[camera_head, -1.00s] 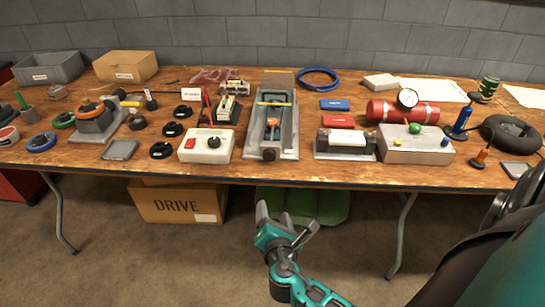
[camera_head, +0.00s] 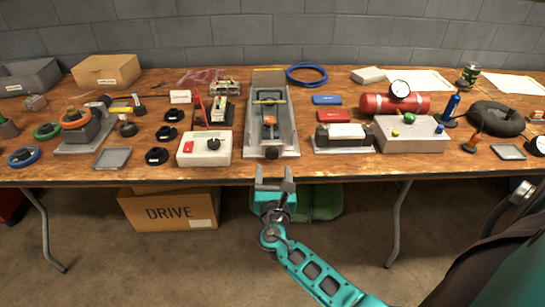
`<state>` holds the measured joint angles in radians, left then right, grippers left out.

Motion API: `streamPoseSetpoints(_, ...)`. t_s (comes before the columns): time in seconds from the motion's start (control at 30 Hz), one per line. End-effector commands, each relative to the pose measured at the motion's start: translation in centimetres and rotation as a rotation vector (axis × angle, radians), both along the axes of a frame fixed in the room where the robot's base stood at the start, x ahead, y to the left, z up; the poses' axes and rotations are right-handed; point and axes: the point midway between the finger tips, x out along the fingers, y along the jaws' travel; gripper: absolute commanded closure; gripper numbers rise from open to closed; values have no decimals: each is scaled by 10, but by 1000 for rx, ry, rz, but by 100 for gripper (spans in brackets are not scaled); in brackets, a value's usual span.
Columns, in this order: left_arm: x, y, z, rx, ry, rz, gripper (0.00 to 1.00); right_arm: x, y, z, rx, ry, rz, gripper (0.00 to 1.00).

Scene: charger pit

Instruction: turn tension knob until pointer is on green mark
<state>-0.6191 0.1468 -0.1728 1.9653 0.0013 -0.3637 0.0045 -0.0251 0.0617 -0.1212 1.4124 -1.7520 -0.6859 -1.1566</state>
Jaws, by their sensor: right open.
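A grey metal channel fixture (camera_head: 289,135) stands on the middle of the bench. A dark knob (camera_head: 271,152) sits at its front end, and an orange-topped part (camera_head: 270,121) is inside it. I take this front knob as the tension knob, but the view does not settle it. A white box (camera_head: 188,158) to the left also carries a black knob (camera_head: 213,144) and a red button. A pointer and a green mark are too small to make out. My right gripper (camera_head: 275,182) is open and empty, just in front of the bench edge, below the dark knob and apart from it. My left gripper is not in view.
The wooden bench (camera_head: 230,175) has a front edge close to my right gripper. A black-and-white block (camera_head: 345,134) and a grey box with coloured knobs (camera_head: 425,140) stand to the right. A red cylinder (camera_head: 380,104) with a gauge lies behind them.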

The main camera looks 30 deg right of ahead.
Motion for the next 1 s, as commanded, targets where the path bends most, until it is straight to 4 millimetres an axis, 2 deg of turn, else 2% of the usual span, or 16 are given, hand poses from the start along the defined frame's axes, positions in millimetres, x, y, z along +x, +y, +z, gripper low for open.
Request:
streamPoseSetpoints(0.1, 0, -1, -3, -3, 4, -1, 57, 23, -14, 0, 0, -1, -1, 35)
streamPoseSetpoints(0.33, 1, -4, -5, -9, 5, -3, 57, 52, -32, -1, 1, -1, 0, 35)
streamPoseSetpoints(0.5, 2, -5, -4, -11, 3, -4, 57, 60, -37, 0, 1, -1, 0, 35)
streamPoseSetpoints(0.77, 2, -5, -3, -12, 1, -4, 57, 61, -37, 0, 1, 0, 1, 35)
streamPoseSetpoints(1.0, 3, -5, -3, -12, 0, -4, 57, 61, -37, 0, 3, 1, 1, 56)
